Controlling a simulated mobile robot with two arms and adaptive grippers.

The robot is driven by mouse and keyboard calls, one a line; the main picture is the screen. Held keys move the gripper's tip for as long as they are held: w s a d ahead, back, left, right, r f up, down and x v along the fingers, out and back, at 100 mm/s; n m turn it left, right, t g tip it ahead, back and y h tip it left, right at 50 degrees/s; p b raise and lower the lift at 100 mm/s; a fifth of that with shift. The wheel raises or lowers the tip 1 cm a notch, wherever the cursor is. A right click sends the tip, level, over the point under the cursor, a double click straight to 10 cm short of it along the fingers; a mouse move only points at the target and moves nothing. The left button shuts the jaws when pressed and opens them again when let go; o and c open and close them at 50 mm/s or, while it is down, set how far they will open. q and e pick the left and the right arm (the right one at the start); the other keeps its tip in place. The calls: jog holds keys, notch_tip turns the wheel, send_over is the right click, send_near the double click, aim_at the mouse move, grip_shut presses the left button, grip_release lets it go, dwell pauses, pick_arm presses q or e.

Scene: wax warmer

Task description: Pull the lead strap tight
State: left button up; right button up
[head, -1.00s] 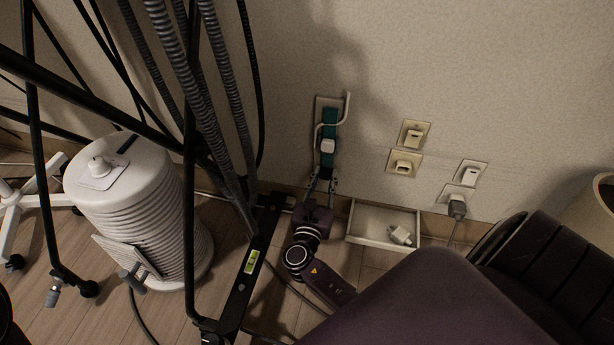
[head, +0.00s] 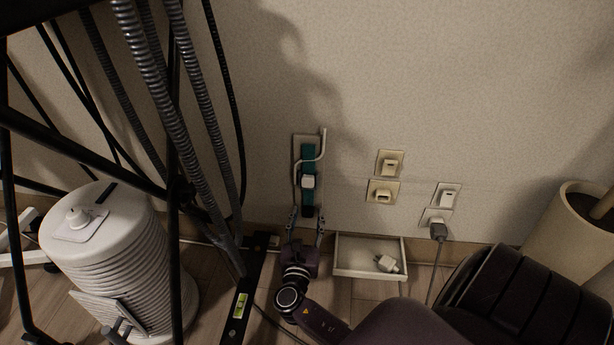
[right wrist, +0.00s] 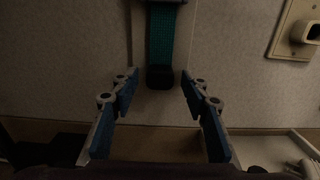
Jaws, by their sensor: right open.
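The lead strap (head: 308,160) is a teal band hanging against a plate on the wall, with a white buckle-like block (head: 308,182) across it and a pale cord looped around it. In the right wrist view the strap (right wrist: 161,40) hangs down between the fingers and ends in a dark tip (right wrist: 160,77). My right gripper (head: 306,215) is just below the strap in the head view. In the right wrist view my right gripper (right wrist: 158,95) is open, with a finger on each side of the strap's end and a gap on both sides. My left gripper is not seen.
Wall outlets (head: 383,192) are to the right, one with a grey plug (head: 438,231). A shallow white tray (head: 345,270) holding a white plug adapter (head: 386,263) lies on the floor. Black stand poles and hoses, a ribbed white canister (head: 125,270) and a spirit level (head: 240,305) crowd the left.

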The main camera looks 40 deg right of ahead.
notch_tip(320, 180, up, 10)
jog(key=shift+f, duration=0.1)
dwell(0.4)
dwell(0.7)
